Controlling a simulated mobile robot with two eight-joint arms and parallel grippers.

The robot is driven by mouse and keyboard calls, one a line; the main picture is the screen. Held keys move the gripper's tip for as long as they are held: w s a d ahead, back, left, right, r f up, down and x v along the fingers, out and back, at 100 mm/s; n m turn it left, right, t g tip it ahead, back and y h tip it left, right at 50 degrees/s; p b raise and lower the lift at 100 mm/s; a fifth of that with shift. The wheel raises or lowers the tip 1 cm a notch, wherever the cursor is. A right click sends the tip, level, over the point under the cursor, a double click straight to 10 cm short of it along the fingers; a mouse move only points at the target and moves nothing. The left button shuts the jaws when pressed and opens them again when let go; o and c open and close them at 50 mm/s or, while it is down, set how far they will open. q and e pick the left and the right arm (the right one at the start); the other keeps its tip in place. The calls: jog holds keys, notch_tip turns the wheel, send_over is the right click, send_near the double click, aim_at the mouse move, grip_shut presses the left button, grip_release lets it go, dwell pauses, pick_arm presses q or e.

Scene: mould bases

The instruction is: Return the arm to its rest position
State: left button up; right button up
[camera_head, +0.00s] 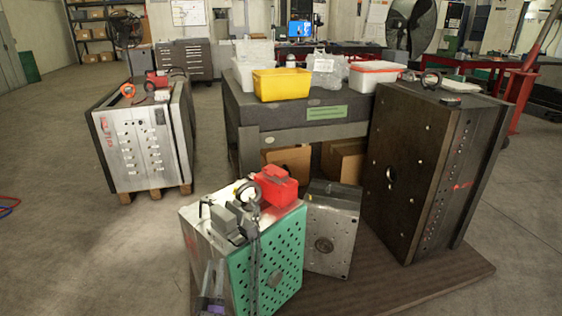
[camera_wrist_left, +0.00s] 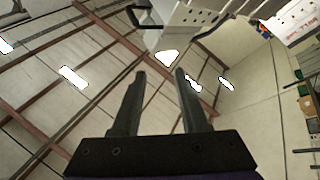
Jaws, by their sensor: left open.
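Nothing shows between the fingers. In the left wrist view the same gripper (camera_wrist_left: 158,73) is open and empty, with the ceiling behind it. Most of the left arm is out of the head view. My right gripper is in neither view.
A red box (camera_head: 275,187) and a round gauge (camera_head: 247,193) sit on the near mould base. A grey plate (camera_head: 331,231) and a tall dark mould base (camera_head: 415,165) stand right of it. A workbench (camera_head: 300,132) is behind.

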pick_arm(q)
jog(key=s+r+m+g+y, duration=0.2)
jog(key=s+r+g, duration=0.3)
jog(key=s+g, duration=0.35)
jog(key=s+d+f+m+g, duration=0.15)
jog(key=s+g, duration=0.25)
jog(key=s, duration=0.6)
jog(key=s+f+m+g, duration=0.1)
jog(key=s+f+g, duration=0.2)
jog(key=s, duration=0.8)
jog(key=s+d+f+m+g, duration=0.15)
jog(key=s+g, duration=0.25)
jog(key=s, duration=0.6)
notch_tip(320, 180, up, 27)
jog(key=w+a+t+p, duration=0.1)
jog(key=p, duration=2.4)
jog(key=shift+r+h, duration=0.15)
jog(key=shift+h, duration=0.25)
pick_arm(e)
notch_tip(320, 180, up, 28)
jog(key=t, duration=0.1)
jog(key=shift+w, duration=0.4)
